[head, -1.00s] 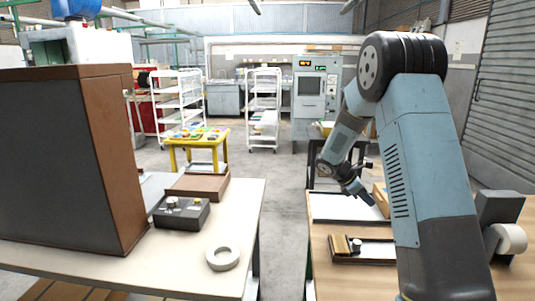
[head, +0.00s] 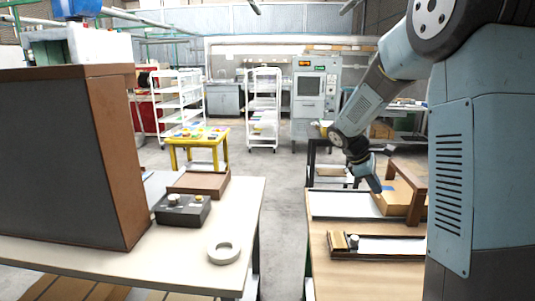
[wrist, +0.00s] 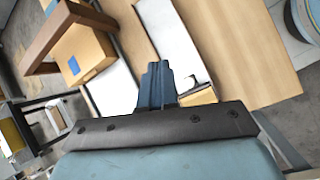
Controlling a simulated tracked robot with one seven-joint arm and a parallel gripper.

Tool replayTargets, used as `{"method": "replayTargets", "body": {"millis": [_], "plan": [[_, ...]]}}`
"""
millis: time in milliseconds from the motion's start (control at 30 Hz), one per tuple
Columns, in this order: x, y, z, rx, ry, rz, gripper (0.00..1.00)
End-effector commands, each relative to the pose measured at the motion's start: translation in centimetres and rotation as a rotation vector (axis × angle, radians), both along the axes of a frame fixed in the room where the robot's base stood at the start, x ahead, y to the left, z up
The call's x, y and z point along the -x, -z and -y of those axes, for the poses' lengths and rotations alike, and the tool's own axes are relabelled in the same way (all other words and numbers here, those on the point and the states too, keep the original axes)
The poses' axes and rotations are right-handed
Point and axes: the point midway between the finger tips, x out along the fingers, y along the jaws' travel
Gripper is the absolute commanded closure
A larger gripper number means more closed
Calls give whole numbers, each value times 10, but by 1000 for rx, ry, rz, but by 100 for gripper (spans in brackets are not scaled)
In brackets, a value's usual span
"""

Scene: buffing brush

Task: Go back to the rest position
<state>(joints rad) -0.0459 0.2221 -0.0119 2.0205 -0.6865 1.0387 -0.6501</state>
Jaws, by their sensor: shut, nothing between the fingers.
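My gripper (head: 375,186) hangs above the right-hand wooden table (head: 340,280) in the head view, at the end of my blue-grey arm, pointing down. In the wrist view my gripper (wrist: 157,68) shows its dark blue fingers together, with nothing between them. Below it lie a white sheet or panel (head: 335,206) and a tray with a white surface (head: 395,246). A wooden block with a dark knob (head: 345,242) sits at the tray's left end. I cannot make out a buffing brush.
A cardboard box (head: 396,198) and a brown wooden stand (head: 420,178) are right of my gripper. The left table (head: 130,265) holds a large dark cabinet (head: 60,160), a control box (head: 181,208) and a tape roll (head: 223,252). The aisle between the tables is clear floor.

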Motion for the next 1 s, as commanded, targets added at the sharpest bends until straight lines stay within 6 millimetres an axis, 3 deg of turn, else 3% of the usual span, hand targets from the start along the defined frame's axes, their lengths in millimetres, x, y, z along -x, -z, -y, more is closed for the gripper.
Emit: {"method": "replayTargets", "body": {"millis": [100,433,700,1000], "plan": [[26,-23,-6,-54,78,82,100],[99,-71,-27,-217,300,292,100],[159,-96,-45,-364,479,447,100],[223,-112,-67,-541,675,600,100]]}}
